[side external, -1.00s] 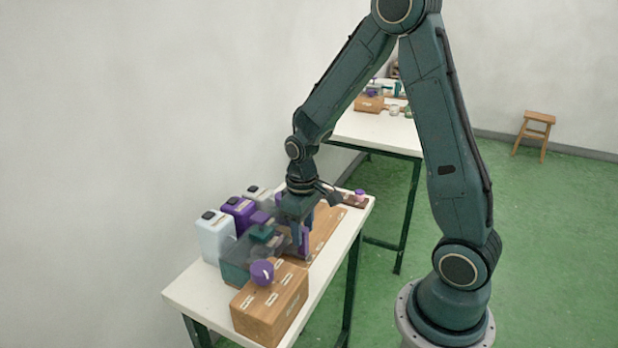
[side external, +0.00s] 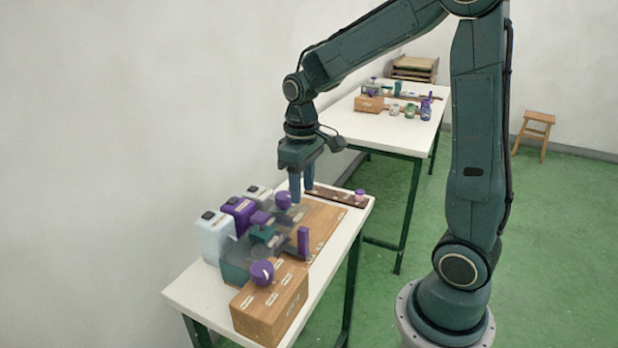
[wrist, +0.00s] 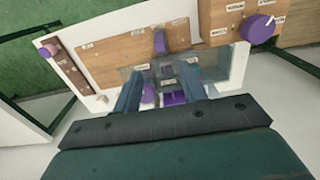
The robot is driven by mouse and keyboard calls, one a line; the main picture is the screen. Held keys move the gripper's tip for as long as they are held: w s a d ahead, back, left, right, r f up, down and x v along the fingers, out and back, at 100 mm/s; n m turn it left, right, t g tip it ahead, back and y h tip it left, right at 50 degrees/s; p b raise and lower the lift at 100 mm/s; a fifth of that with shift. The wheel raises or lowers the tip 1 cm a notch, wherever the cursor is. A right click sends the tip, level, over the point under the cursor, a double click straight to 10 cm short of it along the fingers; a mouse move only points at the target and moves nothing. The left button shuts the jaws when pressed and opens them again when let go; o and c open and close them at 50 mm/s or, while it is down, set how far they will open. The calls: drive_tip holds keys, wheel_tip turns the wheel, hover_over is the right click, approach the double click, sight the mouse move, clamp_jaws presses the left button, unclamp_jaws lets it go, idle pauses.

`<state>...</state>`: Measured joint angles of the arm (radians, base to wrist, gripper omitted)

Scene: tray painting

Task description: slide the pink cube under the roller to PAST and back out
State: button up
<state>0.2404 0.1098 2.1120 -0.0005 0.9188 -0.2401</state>
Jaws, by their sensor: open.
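My gripper (side external: 302,195) is open and empty, raised above the far part of the near table; its two fingers also show in the wrist view (wrist: 160,75). Below it is a wooden board (side external: 323,228) with small labels. An upright purple handle (side external: 303,242) stands at the board's near end, apart from my fingers; it also shows in the wrist view (wrist: 159,40). A grey see-through housing (side external: 243,262) with a teal and purple top stands beside the board. I cannot make out the pink cube or the roller for certain, and the labels are too small to read.
A wooden box with a purple knob (side external: 262,272) stands at the near end. Several jugs (side external: 238,216) line the wall side. A dark strip with a pinkish-purple button (side external: 360,195) lies at the far edge. Another purple knob (side external: 283,199) is close to my fingertips.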

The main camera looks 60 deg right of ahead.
sight(303, 228)
drive_tip(key=shift+f, duration=0.2)
idle(0.4)
drive_tip(key=shift+f, duration=6.75)
clamp_jaws()
